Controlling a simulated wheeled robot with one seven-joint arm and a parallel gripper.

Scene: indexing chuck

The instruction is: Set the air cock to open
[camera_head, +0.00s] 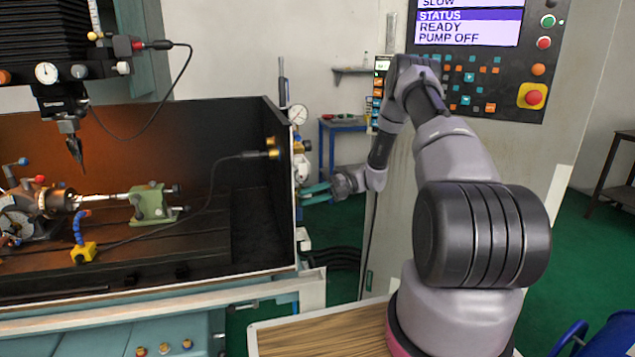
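My gripper (314,193) is at the right outer side of the machine enclosure, pointing left towards it. Its two teal fingers show apart with a narrow gap, and I see nothing held between them. A cluster of air fittings (300,145) with brass and blue parts sits on that side, just above the fingers, below a round gauge (298,114). The air cock cannot be singled out clearly in this cluster; its lever and setting are too small to read. Whether the fingertips touch anything there cannot be told.
The enclosure's side wall (283,180) stands just left of my gripper. The control cabinet (400,240) with its screen (468,24) stands behind my arm. A blue stand (343,126) is farther back. Dark hoses (335,257) run below the gripper.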

